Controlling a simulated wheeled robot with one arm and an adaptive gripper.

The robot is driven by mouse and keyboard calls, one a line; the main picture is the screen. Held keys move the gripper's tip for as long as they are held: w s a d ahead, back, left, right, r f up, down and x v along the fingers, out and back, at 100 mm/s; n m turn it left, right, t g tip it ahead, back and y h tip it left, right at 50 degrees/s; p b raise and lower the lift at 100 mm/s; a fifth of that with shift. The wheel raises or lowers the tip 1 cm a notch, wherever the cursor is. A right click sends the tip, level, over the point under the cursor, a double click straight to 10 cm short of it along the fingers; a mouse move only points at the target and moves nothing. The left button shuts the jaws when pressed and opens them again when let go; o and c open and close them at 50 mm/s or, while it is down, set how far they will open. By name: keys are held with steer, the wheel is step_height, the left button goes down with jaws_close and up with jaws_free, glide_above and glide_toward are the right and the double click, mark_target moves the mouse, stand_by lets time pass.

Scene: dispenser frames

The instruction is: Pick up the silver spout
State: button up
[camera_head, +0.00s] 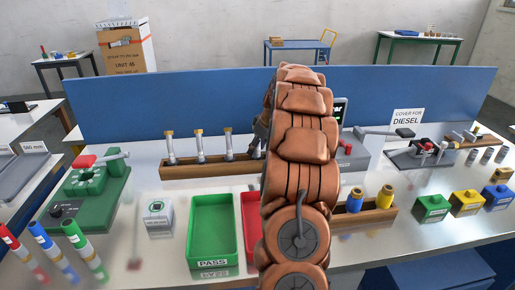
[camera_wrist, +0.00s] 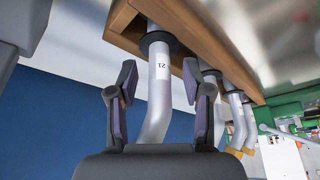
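Several silver spouts stand in a wooden rack (camera_head: 215,169) at the middle of the bench, with bent tubes and dark collars. In the wrist view the nearest silver spout (camera_wrist: 157,108), with a label reading 21, passes between the fingers of my gripper (camera_wrist: 159,82). The fingers are open, with a gap showing on each side of the tube. Other spouts (camera_wrist: 231,88) stand in a row to the right of it. In the head view the left three spouts (camera_head: 200,146) are clear, while my arm hides most of my gripper and the rack's right end.
A green tray (camera_head: 213,225) marked PASS and a partly hidden red tray (camera_head: 251,222) lie in front of the rack. A wooden holder with yellow and blue bottles (camera_head: 385,197) stands right of my arm. A blue partition (camera_head: 170,103) rises behind the rack.

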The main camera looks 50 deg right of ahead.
jaws_close()
steer(key=shift+r, duration=0.1)
stand_by(0.4)
